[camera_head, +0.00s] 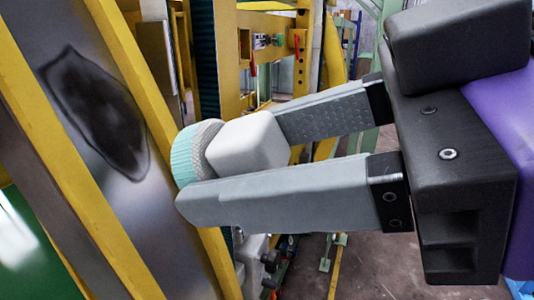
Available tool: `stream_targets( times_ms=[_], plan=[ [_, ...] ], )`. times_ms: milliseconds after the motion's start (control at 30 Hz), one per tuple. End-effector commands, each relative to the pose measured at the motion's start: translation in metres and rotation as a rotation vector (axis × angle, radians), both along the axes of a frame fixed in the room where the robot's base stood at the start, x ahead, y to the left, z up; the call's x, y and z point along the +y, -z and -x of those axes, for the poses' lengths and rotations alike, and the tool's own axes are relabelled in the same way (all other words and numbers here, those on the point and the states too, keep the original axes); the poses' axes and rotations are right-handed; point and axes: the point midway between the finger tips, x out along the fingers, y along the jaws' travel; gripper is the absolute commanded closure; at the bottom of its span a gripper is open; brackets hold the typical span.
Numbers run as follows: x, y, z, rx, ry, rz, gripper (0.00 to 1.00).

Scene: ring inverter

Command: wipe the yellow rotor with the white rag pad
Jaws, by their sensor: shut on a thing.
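My gripper (235,162) comes in from the right and is shut on the white rag pad (247,143). The pad is a pale block between the two grey fingers, with a grey and teal round face (186,152) at its left end. The near finger hides the pad's lower part. The yellow rotor (45,125) fills the left side, with slanting yellow bars and grey metal between them. A dark smudge (100,115) lies on the grey metal. The pad's teal face is close to the right yellow bar; I cannot tell whether they touch. The pad is right of the smudge.
A yellow frame (285,22) with red-handled fittings stands behind the gripper. A green surface (25,255) is at the lower left. Metal fittings (255,265) sit below the gripper. Brown floor (385,265) shows at the lower right.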

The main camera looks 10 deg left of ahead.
Motion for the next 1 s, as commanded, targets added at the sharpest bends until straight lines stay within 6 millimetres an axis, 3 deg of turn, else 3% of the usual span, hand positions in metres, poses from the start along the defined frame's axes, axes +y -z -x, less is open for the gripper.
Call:
stream_targets(
  times_ms=[500,1000],
  plan=[
    [0.042,0.019,-0.006,0.001,0.001,0.001,0.88],
    [0.047,0.02,-0.007,0.0,0.002,0.0,0.88]
  ],
)
